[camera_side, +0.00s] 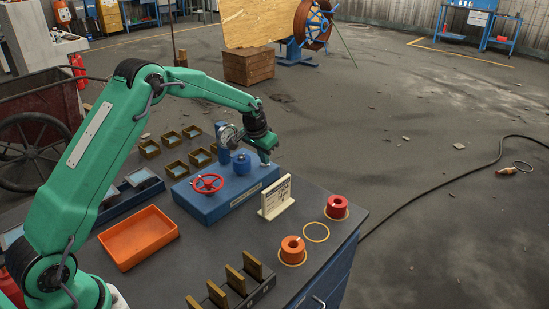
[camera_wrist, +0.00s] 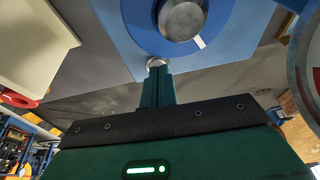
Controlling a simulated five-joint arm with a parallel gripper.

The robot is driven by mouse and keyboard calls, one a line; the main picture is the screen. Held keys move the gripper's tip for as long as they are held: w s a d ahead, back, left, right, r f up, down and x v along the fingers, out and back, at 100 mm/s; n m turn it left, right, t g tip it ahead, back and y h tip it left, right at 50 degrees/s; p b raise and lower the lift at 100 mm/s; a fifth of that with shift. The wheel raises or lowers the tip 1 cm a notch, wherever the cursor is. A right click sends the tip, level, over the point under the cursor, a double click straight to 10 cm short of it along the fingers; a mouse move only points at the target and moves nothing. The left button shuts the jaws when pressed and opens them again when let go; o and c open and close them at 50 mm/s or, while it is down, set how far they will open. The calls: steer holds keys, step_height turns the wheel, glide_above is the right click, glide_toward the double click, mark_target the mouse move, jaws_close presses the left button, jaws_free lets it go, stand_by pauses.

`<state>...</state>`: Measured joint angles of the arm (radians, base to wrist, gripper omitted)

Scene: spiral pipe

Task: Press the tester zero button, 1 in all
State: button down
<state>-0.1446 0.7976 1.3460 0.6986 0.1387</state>
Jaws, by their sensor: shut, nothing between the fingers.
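The tester is a blue box (camera_side: 222,196) on the dark bench, with a red handwheel (camera_side: 207,184), a blue cylinder (camera_side: 241,162) and a round gauge (camera_side: 229,137). My gripper (camera_side: 265,158) is shut and empty, pointing down over the tester's back right corner. In the wrist view its closed green fingers (camera_wrist: 157,72) reach to a small round pale button (camera_wrist: 157,61) near the edge of the blue tester top (camera_wrist: 117,22). The fingertips overlap the button's near rim; whether they touch or press it I cannot tell. The cylinder's grey top (camera_wrist: 181,19) shows beyond the button.
A cream sign (camera_side: 277,198) stands just in front of the tester. An orange tray (camera_side: 138,238), red spool (camera_side: 337,206), orange spool (camera_side: 292,250) and slotted rack (camera_side: 232,289) share the bench. Several small open boxes (camera_side: 172,140) lie behind at left.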

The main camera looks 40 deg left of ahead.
steer(key=shift+r, duration=1.8)
steer(key=v, duration=1)
steer(key=shift+a+r, duration=0.15)
